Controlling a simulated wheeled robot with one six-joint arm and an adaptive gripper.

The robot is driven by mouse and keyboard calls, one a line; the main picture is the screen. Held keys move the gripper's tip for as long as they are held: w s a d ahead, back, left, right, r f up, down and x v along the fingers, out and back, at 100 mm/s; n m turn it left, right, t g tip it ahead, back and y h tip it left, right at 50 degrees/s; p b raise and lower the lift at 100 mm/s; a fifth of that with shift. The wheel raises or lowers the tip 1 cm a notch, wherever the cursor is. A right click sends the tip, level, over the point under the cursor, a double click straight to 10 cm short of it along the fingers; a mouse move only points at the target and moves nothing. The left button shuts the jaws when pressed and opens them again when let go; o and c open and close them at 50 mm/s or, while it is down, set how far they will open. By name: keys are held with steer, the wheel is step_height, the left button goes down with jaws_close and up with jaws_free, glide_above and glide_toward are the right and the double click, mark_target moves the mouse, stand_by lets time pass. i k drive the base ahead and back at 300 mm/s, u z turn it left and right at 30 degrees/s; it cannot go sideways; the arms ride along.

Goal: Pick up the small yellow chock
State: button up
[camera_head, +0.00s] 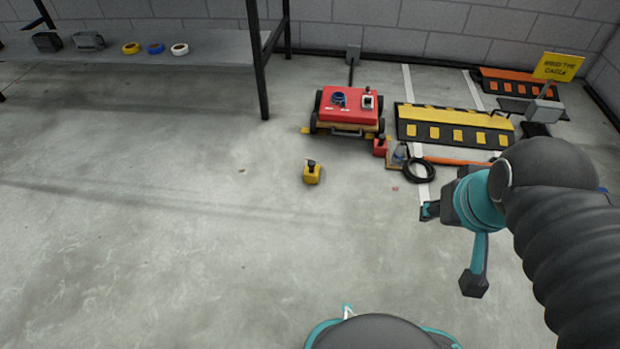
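A small yellow block with a black top (312,174) stands alone on the concrete floor near the middle of the view. It may be the small yellow chock, but its exact shape is too small to tell. A bit of yellow (306,130) also shows on the floor at the left of the red cart, partly hidden. My gripper (451,248) is at the right, well apart from the yellow block. Its two dark fingertips are spread wide with nothing seen between them.
A grey shelf (215,47) is back left. The left floor is clear.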

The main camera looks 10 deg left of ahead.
mark_target(312, 170)
steer(key=z, duration=0.25)
steer(key=k, duration=0.2)
steer(key=u, duration=0.75)
steer(key=i, duration=1.05)
steer(key=z, duration=0.45)
